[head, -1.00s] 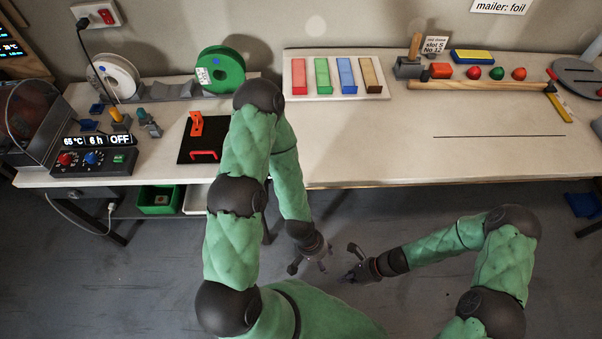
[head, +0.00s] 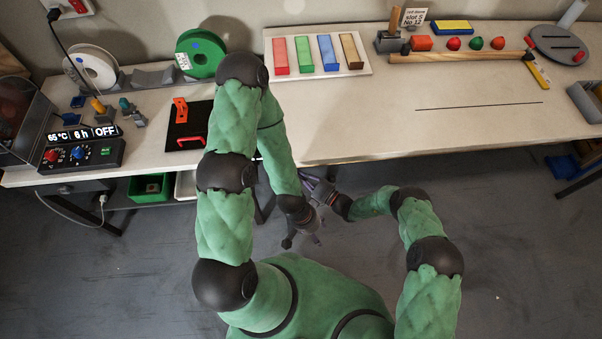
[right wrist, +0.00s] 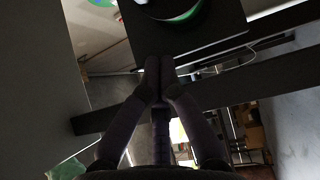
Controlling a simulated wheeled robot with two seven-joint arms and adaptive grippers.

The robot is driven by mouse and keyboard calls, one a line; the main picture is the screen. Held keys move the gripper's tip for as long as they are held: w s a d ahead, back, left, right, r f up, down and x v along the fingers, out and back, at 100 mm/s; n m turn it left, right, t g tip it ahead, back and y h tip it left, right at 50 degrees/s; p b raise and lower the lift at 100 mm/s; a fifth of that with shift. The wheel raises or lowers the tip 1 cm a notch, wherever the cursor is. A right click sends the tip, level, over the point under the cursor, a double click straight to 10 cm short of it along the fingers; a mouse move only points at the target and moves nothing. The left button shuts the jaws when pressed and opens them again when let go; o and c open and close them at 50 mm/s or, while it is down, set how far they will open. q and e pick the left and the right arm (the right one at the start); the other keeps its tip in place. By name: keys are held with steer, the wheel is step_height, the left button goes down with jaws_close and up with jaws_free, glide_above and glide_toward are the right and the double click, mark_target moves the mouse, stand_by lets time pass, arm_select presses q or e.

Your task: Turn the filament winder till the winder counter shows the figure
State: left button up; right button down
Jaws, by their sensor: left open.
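I cannot make out a filament winder or its counter for sure in these views. A grey round disc with red parts (head: 557,45) lies at the back right of the bench; I cannot tell what it is. A white spool (head: 91,68) and a green spool (head: 201,54) stand at the back left. My left gripper (head: 302,241) is open and empty, low in front of the bench. My right gripper (head: 319,190) is close beside it, near the bench's front edge. In the right wrist view its fingertips (right wrist: 160,64) are together, with nothing seen between them.
A control box (head: 80,154) reading 65 °C, 6 h, OFF stands at the left. A black mat (head: 178,142) and a board of coloured strips (head: 368,66) lie on the bench. A grey bin (head: 585,104) is at the right edge. The right-middle bench top is mostly clear.

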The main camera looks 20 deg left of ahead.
steer(key=w+a+b, duration=0.3)
steer(key=w+a, duration=0.1)
steer(key=a, duration=0.5)
steer(key=shift+w+r, duration=0.35)
steer(key=shift+r, duration=0.1)
steer(key=shift+w+a+r+m+h, duration=0.2)
steer(key=shift+r+m+h, duration=0.2)
steer(key=shift+m+h, duration=0.15)
steer(key=shift+w+a+r+b, duration=0.15)
steer(key=shift+w+r+b, duration=0.1)
steer(key=shift+b, duration=0.25)
